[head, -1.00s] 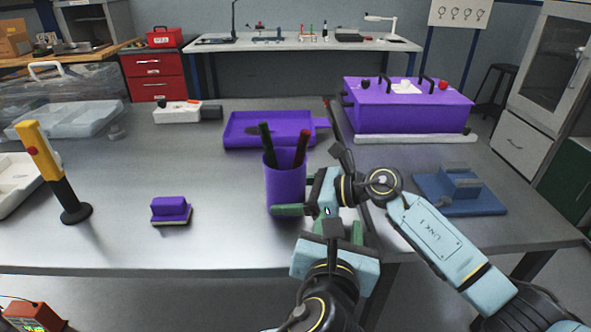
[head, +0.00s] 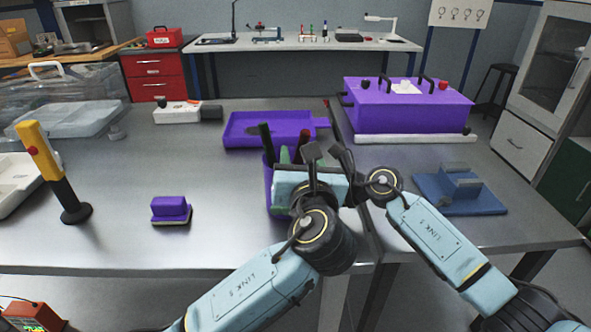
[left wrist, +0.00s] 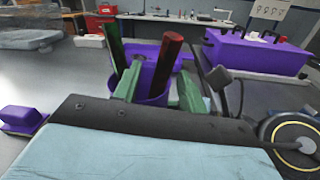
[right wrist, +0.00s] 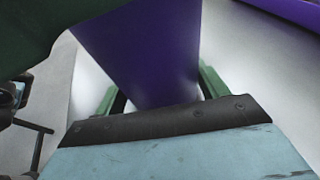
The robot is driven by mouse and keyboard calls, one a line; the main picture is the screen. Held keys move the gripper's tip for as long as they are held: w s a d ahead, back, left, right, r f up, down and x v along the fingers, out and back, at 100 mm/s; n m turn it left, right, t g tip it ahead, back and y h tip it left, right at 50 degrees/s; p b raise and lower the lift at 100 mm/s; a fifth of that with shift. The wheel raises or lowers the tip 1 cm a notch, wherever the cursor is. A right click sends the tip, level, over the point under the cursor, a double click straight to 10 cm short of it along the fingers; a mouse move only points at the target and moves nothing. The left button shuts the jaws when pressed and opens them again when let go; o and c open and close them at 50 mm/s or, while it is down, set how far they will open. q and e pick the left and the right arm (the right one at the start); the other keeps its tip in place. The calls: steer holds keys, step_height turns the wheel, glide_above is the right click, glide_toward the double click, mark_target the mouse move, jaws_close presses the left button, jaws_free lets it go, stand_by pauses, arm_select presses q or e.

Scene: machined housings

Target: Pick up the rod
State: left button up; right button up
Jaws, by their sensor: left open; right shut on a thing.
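A purple cup (head: 269,188) stands on the steel table, with a dark green rod (head: 266,142) and a dark red rod (head: 304,138) leaning in it. My left gripper (head: 292,156) is open at the cup's top. In the left wrist view, its green fingers (left wrist: 158,88) are on either side of the red rod (left wrist: 168,58), with the green rod (left wrist: 114,45) outside to the left. I cannot tell whether a finger touches the rod. My right gripper (right wrist: 158,90) is shut on the cup (right wrist: 145,50); in the head view my left arm largely hides it.
A purple tray (head: 240,133) lies behind the cup. A purple box (head: 405,110) stands at back right and a blue fixture (head: 460,192) at right. A small purple block (head: 170,210) and a yellow-black post (head: 50,170) stand at left. The table between block and cup is clear.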

arm_select(q)
steer(key=shift+w+a, duration=0.1)
steer(key=shift+w, duration=1.85)
jaws_close()
